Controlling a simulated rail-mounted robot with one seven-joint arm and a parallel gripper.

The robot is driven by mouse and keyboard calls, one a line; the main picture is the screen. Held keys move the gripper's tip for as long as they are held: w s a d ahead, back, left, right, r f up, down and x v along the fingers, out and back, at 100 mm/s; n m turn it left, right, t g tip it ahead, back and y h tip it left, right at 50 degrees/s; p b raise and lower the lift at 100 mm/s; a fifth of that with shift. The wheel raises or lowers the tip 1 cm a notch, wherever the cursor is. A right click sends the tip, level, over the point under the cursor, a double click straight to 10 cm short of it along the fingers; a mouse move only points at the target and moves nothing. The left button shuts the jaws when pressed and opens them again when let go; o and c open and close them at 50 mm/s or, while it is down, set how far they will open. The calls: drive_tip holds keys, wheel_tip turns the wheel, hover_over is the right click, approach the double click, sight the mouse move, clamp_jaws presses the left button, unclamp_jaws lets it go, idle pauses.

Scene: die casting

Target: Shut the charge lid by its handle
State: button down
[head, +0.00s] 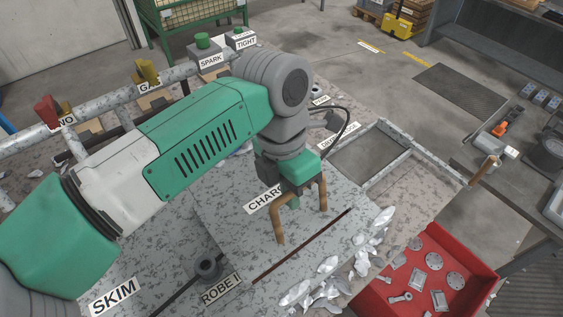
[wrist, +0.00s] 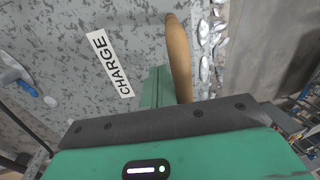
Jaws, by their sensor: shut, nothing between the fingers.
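The charge lid (head: 235,225) is a speckled grey plate with a CHARGE label, lying about flat on the furnace top. A dark line runs along its front edge; I cannot tell whether it is fully seated. Its brown handle (head: 280,228) stands up from the lid, its middle hidden behind my gripper. My gripper (head: 293,203) is shut and empty, pointing down at the handle between its two visible legs. In the wrist view, the handle (wrist: 178,60) rises just right of my green fingers (wrist: 155,86), over the lid (wrist: 75,55). Contact between them is unclear.
Silvery metal chunks (head: 325,265) lie along the lid's front right. A red tray (head: 445,250) of cast parts stands at the lower right. A framed grey opening (head: 370,155) is behind right. A pipe rail (head: 105,115) with coloured controls runs at the left.

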drive_tip(key=shift+r, duration=0.1)
drive_tip(key=p+v, duration=0.5)
drive_tip(key=v, duration=0.3)
drive_tip(key=shift+p, duration=0.35)
idle(0.3)
